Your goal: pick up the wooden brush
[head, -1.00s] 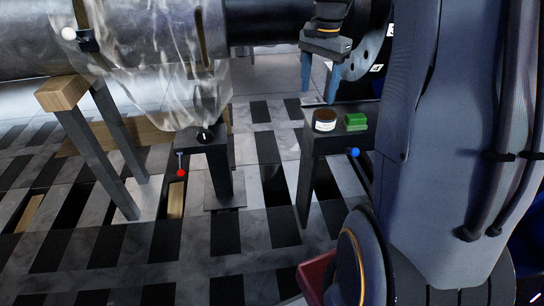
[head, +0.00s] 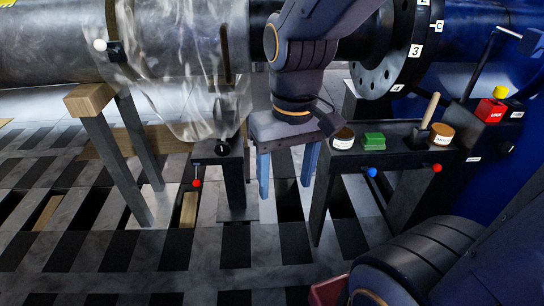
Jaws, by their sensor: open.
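The wooden brush shows as a pale wooden handle (head: 431,107), upright and slightly tilted, at the right part of the dark bench (head: 398,161). Its lower end meets a dark piece on the bench; I cannot tell whether that is its head or a holder. My gripper (head: 285,189) hangs to the left of the bench with its two blue fingers pointing down, wide apart and empty.
Blue (head: 372,172) and red (head: 437,168) knobs stick out in front. A flanged shaft (head: 392,52) is above and behind. A small dark stand (head: 217,153) is left.

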